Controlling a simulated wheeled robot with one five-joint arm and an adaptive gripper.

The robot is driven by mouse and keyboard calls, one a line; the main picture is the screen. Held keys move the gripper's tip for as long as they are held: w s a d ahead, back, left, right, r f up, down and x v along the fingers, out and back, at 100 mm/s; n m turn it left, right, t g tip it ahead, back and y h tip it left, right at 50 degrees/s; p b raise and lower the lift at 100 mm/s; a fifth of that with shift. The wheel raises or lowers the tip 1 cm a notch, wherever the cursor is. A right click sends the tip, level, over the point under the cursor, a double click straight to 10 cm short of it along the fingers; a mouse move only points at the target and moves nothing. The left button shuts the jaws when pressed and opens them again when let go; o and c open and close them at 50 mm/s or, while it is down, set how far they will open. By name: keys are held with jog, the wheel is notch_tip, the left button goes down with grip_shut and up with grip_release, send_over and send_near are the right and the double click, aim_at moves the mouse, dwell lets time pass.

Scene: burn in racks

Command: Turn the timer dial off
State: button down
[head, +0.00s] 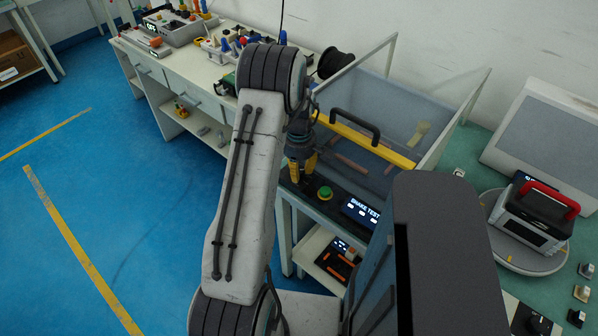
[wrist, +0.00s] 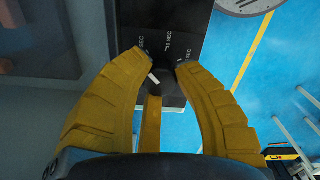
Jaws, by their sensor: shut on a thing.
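My gripper (head: 301,172) has yellow fingers and reaches down onto the dark front panel (head: 340,207) of the shake test bench in the head view. In the wrist view the fingertips (wrist: 163,62) close around the black timer dial (wrist: 156,72), which is hard to separate from the dark panel. A short white mark shows between the fingers. White "SEC" labels (wrist: 171,45) are printed on the panel around it. In the head view the dial is hidden behind my fingers.
A green button (head: 325,193) and a lit "SHAKE TEST" display (head: 361,212) sit right of my gripper. A clear-walled enclosure with a yellow bar and black handle (head: 357,128) stands behind. A red-handled device (head: 536,216) rests on a round plate at right. Blue floor is open at left.

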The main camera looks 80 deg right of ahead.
jog(key=shift+a+f, duration=0.1)
jog(key=shift+f, duration=0.05)
jog(key=c, duration=0.9)
grip_release()
notch_tip(320, 180, up, 12)
dwell(0.4)
